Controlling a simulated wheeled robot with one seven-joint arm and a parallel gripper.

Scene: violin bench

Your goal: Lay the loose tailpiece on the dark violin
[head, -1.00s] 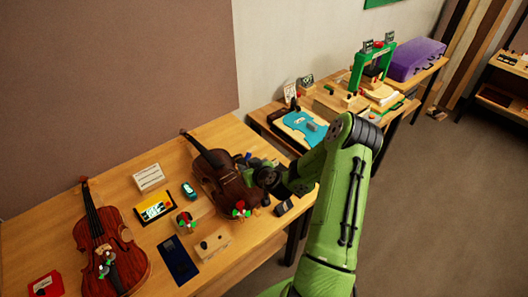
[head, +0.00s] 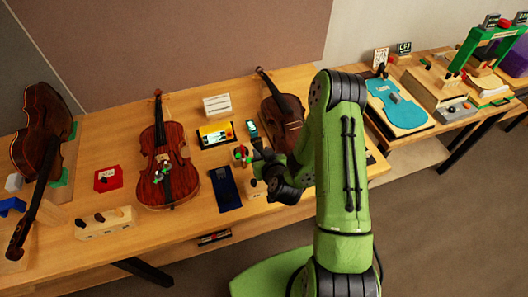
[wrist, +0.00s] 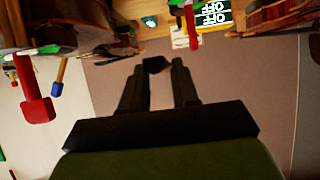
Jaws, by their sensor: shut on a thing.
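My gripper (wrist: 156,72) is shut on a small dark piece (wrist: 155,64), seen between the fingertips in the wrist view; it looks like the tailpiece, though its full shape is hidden. In the head view my gripper (head: 258,150) is over the bench, left of a dark brown violin (head: 282,112) whose lower body my arm hides. Another dark violin (head: 42,120) lies at the far left with its neck toward me. A reddish violin (head: 160,184) lies between them. I cannot tell from these frames alone which dark violin is meant.
On the bench (head: 110,150) are a red box (head: 108,179), a wooden block with pegs (head: 104,223), a yellow device (head: 216,134), a white crate (head: 217,105) and a dark blue mat (head: 226,189). A blue-topped board (head: 397,102) stands right.

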